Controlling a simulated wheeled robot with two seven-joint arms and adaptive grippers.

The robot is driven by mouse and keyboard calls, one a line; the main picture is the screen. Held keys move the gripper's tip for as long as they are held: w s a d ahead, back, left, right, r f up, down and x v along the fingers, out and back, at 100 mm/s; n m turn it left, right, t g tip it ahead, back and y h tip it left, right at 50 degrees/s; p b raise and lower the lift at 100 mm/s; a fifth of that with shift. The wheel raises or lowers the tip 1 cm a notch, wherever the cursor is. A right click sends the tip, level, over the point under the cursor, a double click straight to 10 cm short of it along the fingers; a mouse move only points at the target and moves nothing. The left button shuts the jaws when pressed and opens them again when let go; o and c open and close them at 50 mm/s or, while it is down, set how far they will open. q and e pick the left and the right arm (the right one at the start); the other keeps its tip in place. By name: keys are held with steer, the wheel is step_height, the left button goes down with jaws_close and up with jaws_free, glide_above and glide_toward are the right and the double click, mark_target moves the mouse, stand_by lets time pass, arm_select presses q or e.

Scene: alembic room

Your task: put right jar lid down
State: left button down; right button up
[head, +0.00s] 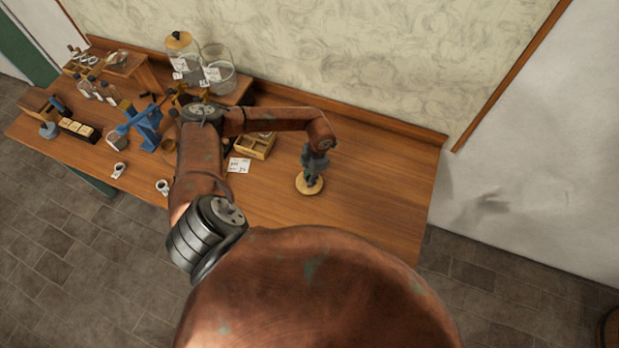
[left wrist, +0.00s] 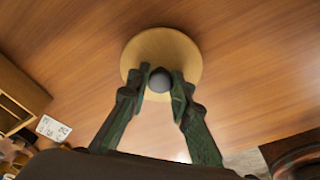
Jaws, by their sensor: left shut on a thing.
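The jar lid (head: 309,185) is a round, pale wooden disc with a dark round knob. It is at the bare right part of the table, and I cannot tell whether it touches the wood. My left gripper (head: 312,178) points down over it, its fingers closed on the knob. In the left wrist view the lid (left wrist: 185,52) shows with the knob (left wrist: 160,80) between the fingertips of the left gripper (left wrist: 158,90). An open glass jar (head: 219,75) stands at the back of the table, beside another jar (head: 182,60) with a lid on. My right gripper is not in view.
The wooden table (head: 385,190) is clear right of the lid. A divided wooden box (head: 255,146) and a white label card (head: 239,165) are to its left. A blue stand (head: 146,128) and several small items crowd the left side.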

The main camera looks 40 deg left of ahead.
arm_select(q)
steer(key=shift+f, duration=0.5)
steer(key=shift+f, duration=0.1)
steer(key=c, duration=2.2)
jaws_free()
steer(key=shift+f, duration=0.15)
steer(key=o, duration=0.5)
steer(key=shift+c, duration=0.2)
steer(key=shift+r, duration=0.2)
steer(key=shift+w+r, duration=0.15)
steer(key=shift+r, duration=0.15)
step_height(320, 180, up, 11)
steer(key=w+b, duration=0.1)
steer(key=b, duration=0.1)
steer(key=shift+w+d+r, duration=0.2)
steer(key=shift+d, duration=0.25)
